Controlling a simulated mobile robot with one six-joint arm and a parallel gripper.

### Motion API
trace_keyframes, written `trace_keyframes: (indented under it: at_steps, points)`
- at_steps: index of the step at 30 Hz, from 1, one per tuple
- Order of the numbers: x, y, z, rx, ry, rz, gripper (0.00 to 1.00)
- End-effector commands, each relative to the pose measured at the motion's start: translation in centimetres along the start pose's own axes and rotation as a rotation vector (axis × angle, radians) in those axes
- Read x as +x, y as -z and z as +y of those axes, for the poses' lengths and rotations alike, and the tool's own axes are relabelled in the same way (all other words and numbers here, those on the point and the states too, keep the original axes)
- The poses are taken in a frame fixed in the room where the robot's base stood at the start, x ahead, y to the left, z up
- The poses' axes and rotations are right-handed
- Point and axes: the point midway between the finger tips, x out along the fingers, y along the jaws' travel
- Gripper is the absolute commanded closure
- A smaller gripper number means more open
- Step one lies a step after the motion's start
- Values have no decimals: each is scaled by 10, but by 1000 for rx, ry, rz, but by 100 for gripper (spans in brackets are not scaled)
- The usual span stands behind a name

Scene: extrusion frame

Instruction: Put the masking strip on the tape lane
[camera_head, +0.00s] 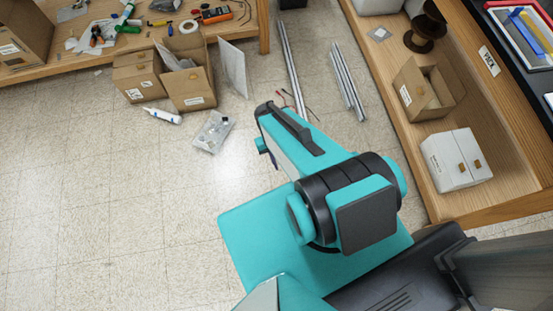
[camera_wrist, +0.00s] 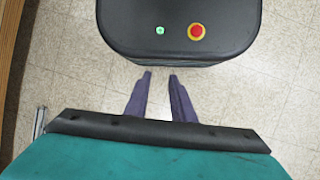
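I cannot pick out the masking strip or the tape lane for certain in either view. A white ring, perhaps a tape roll (camera_head: 188,26), lies on the far workbench. My gripper (camera_wrist: 159,77) shows in the wrist view with its two dark purple fingers apart. Only floor shows between them, so it is open and empty. In the head view I cannot make out the fingers.
A wooden bench (camera_head: 507,215) on the right bears an open carton (camera_head: 427,88), a white box (camera_head: 455,160) and a brown spool (camera_head: 425,32). Cartons (camera_head: 187,85), a clear bag (camera_head: 213,132) and metal extrusions (camera_head: 347,80) are on the floor. The left floor is clear.

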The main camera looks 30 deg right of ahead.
Motion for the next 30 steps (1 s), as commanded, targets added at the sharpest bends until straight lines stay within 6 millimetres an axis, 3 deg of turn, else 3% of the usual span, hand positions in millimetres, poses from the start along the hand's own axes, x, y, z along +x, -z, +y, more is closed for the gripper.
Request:
trace_keyframes:
  at_steps: [3,8,30]
  points:
    - [19,-26,-21,-78,21,-52,78]
    - [29,-41,-33,-125,38,-84,78]
    - [30,-42,-34,-128,40,-86,78]
